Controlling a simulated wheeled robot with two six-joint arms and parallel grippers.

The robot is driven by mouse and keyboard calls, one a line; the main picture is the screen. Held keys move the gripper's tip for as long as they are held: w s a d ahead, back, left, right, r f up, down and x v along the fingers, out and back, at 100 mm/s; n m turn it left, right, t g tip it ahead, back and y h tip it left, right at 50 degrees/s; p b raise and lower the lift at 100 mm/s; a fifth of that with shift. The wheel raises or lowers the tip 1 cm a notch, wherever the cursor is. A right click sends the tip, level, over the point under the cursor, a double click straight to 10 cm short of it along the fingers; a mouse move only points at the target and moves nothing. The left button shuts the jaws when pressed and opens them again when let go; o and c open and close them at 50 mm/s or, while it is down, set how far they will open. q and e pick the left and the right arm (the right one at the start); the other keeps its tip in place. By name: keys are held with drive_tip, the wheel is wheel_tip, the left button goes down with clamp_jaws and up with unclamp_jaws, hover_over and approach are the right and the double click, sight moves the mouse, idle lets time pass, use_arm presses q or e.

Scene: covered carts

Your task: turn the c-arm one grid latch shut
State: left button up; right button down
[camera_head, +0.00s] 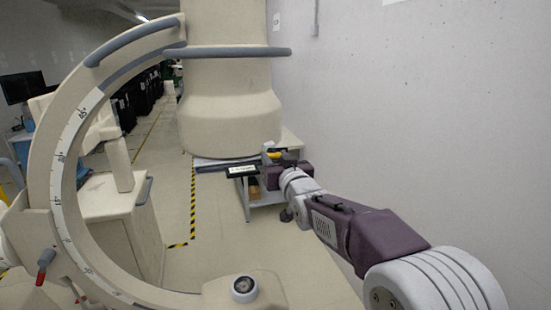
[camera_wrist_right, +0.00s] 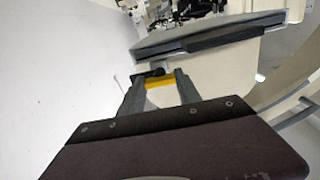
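The cream c-arm (camera_head: 230,115) has a big cylindrical housing at the top, with a grey flat plate (camera_head: 205,163) under it. The plate's dark-edged side also shows in the right wrist view (camera_wrist_right: 205,38). My right gripper (camera_head: 272,156) is beside the plate's right end; in the wrist view its fingers (camera_wrist_right: 160,82) stand apart. A yellow piece (camera_wrist_right: 160,82) shows between the fingers, with a small dark knob (camera_wrist_right: 155,71) just past the tips. I cannot tell whether either is the latch, or whether the fingers touch them. My left gripper is not in view.
A small cart (camera_head: 247,205) stands under my right gripper, close to the wall (camera_head: 400,110). The curved c-arm (camera_head: 62,160) fills the left. A cream lower housing (camera_head: 240,290) is at the bottom. Floor between is clear, with striped tape (camera_head: 193,205).

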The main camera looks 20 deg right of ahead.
drive_tip(key=m+b, duration=0.3)
drive_tip(key=m, duration=0.3)
drive_tip(key=shift+m+b, duration=0.4)
drive_tip(key=m, duration=0.4)
drive_tip(key=shift+m, duration=0.3)
drive_tip(key=m, duration=0.6)
idle(0.4)
drive_tip(key=c, duration=0.8)
unclamp_jaws()
drive_tip(key=shift+c, duration=0.2)
